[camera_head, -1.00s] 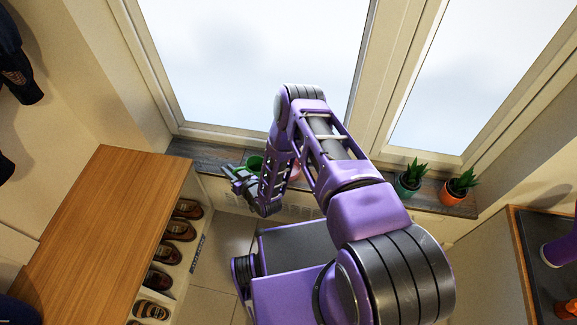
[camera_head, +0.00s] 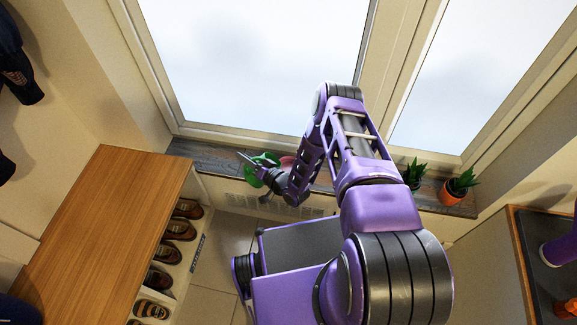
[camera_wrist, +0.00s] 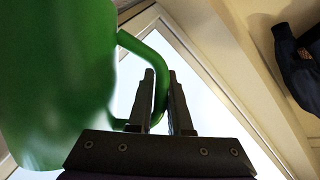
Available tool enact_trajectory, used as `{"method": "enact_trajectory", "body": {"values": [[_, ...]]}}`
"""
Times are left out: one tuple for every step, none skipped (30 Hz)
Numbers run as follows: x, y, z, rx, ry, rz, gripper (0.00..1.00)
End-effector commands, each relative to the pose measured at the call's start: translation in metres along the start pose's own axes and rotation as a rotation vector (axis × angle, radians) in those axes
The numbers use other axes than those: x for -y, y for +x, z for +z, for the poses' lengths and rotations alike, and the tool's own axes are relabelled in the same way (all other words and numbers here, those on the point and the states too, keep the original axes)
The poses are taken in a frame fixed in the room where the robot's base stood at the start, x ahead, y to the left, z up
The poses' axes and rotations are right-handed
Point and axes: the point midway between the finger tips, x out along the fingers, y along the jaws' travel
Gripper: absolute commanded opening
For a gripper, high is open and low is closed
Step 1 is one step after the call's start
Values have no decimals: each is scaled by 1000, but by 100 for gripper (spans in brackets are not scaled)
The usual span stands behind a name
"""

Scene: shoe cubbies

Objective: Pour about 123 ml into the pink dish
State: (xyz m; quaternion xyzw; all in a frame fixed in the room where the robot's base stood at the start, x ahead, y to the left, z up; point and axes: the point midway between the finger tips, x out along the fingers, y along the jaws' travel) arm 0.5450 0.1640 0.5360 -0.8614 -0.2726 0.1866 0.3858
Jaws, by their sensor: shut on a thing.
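A green vessel with a loop handle (camera_wrist: 70,75) fills the left of the wrist view. My gripper (camera_wrist: 161,80) is shut on its handle, which passes between the two dark fingers. In the head view the green vessel (camera_head: 268,160) is small, over the window sill, partly hidden by my gripper (camera_head: 266,172). The pink dish (camera_head: 287,161) is just right of the vessel, mostly hidden behind my arm. The vessel appears tilted, but its exact angle, its contents and any stream cannot be made out.
The grey window sill (camera_head: 215,155) runs below the window. A wooden-topped shoe cubby (camera_head: 105,230) is at left.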

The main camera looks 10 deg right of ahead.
Motion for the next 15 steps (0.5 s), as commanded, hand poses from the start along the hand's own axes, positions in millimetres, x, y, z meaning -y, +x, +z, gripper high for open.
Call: {"method": "enact_trajectory", "body": {"values": [[0,0,-1,-3,11,-6,0],[0,0,-2,-4,18,-9,0],[0,-1,-2,-6,29,-12,0],[-1,-1,-2,-7,35,-15,0],[-1,-1,-3,-8,42,-17,0],[-1,-1,-3,-10,50,-21,0],[-1,-2,-4,-11,54,-23,0],[-1,-2,-4,-12,61,-25,0],[-1,-2,-4,-13,68,-28,0],[-1,-2,-5,-13,71,-29,0],[-1,-2,-5,-14,75,-31,0],[-1,-2,-5,-15,80,-33,0],[-1,-2,-6,-15,83,-34,0],[-1,-3,-6,-16,89,-36,0],[-1,-3,-6,-17,95,-38,0]]}}
